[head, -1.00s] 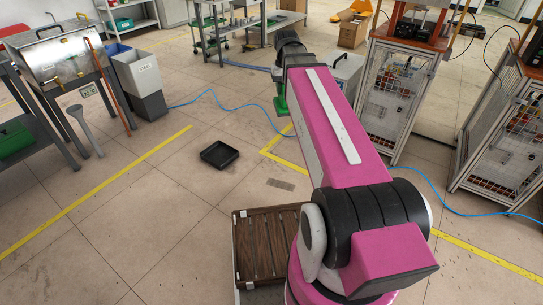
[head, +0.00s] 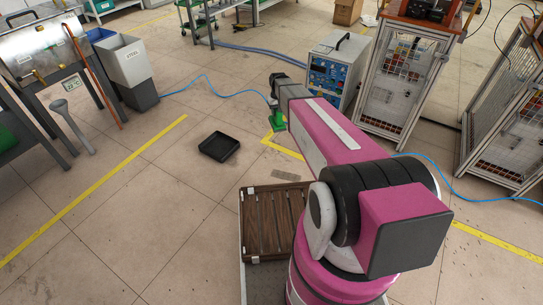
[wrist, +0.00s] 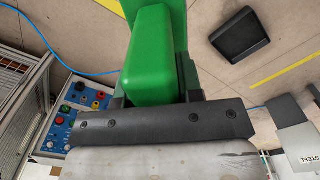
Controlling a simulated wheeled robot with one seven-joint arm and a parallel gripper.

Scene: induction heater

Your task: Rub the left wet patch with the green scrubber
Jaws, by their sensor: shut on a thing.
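My gripper (head: 277,106) is at the end of my outstretched arm, above the open floor. It is shut on a green scrubber (head: 278,123), which hangs below it in the head view. In the wrist view the green scrubber (wrist: 150,60) fills the upper middle, between the dark fingers of my gripper (wrist: 155,98). Whether the scrubber touches the floor is not clear. I cannot make out a wet patch in either view; part of the floor is hidden behind my arm.
A black tray (head: 219,147) lies on the floor left of my gripper. A blue-fronted control box (head: 335,75) and caged stands (head: 403,85) stand on the right. A grey bin (head: 127,72) stands at the left. A blue cable (head: 205,80) crosses the floor.

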